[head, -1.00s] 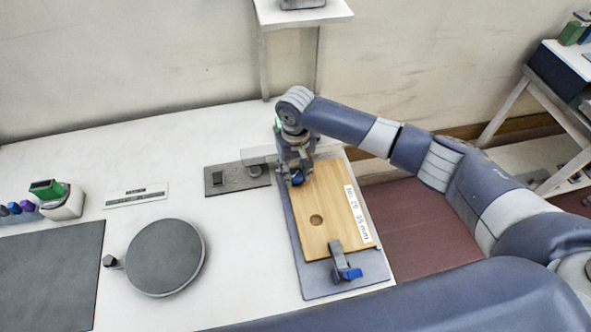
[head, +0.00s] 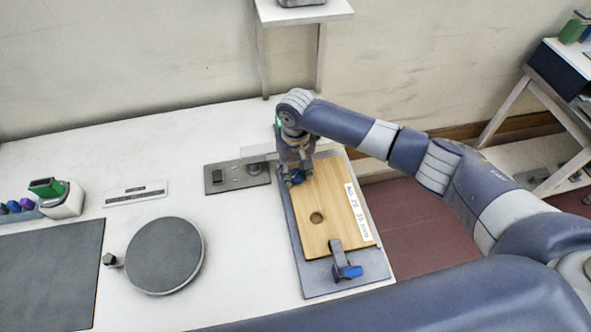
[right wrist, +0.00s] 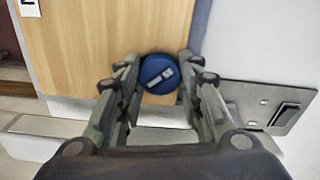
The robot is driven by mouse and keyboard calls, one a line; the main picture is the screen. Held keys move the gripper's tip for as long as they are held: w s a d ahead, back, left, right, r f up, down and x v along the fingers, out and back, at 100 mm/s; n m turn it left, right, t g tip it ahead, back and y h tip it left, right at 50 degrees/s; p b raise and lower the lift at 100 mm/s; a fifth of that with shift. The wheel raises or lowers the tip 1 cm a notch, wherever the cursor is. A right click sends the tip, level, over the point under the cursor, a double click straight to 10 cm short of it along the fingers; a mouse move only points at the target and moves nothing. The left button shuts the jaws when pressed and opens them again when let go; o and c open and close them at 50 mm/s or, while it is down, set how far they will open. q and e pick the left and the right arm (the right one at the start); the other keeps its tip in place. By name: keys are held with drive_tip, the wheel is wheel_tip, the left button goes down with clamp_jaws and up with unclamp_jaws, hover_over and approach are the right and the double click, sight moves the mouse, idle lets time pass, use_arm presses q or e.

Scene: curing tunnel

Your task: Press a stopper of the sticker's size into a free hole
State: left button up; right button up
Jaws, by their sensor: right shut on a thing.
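A wooden board (head: 338,205) lies on a grey base plate (head: 315,278) at the front right of the table. A white sticker (head: 358,210) with print runs along its right side; its size seems to read 35 mm, but the print is blurred. One open round hole (head: 316,218) shows in the board. My right gripper (head: 297,177) is over the board's far left end, shut on a blue stopper (right wrist: 160,74). The stopper sits between the fingertips, with a pale mark on its top. I cannot tell whether it is in a hole or above the board. My left gripper is out of view.
A clamp (head: 345,270) with a blue handle grips the board's near end. A switch plate (head: 237,177) lies left of the gripper. A round grey disc (head: 165,256), a dark mat (head: 45,275) and several blue and purple stoppers (head: 13,208) are farther left.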

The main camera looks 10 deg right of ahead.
drive_tip(key=o, duration=1)
drive_tip(key=shift+o, duration=0.4)
drive_tip(key=o, duration=0.3)
drive_tip(key=shift+o, duration=0.2)
wheel_tip(320, 180, up, 7)
drive_tip(key=p, duration=0.8)
